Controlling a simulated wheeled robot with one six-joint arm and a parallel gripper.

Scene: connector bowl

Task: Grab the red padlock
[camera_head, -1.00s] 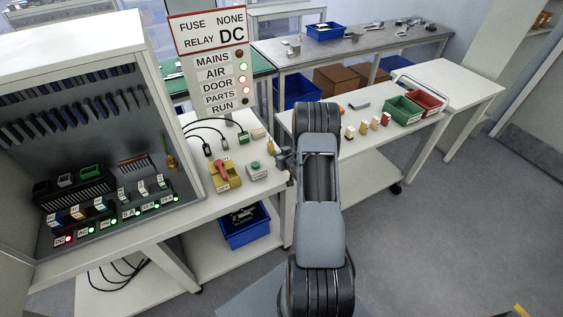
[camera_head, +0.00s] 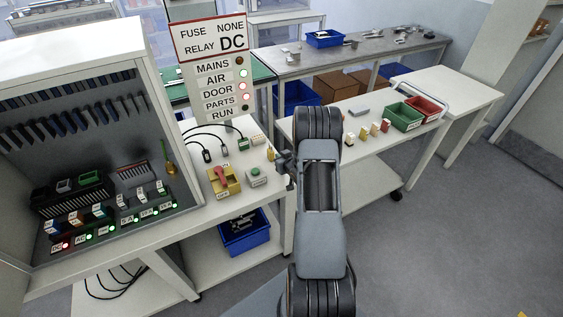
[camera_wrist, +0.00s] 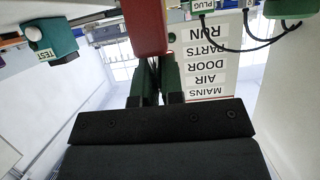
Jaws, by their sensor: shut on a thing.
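The red padlock (camera_wrist: 147,25) shows in the wrist view as a plain red body at the top middle. Its lower end lies between the two dark green fingers of my gripper (camera_wrist: 153,88), which are shut on it. Its shackle and far end cannot be made out. In the head view my gripper (camera_head: 283,160) is at the right edge of the white work table, left of my arm. The padlock cannot be made out there.
A yellow block with a red handle (camera_head: 221,177), a green TEST button box (camera_head: 257,176) and plugs with cables stand on the white table (camera_head: 205,205). The fuse cabinet (camera_head: 75,60) is left. A side table with green (camera_head: 406,118) and red bins is right.

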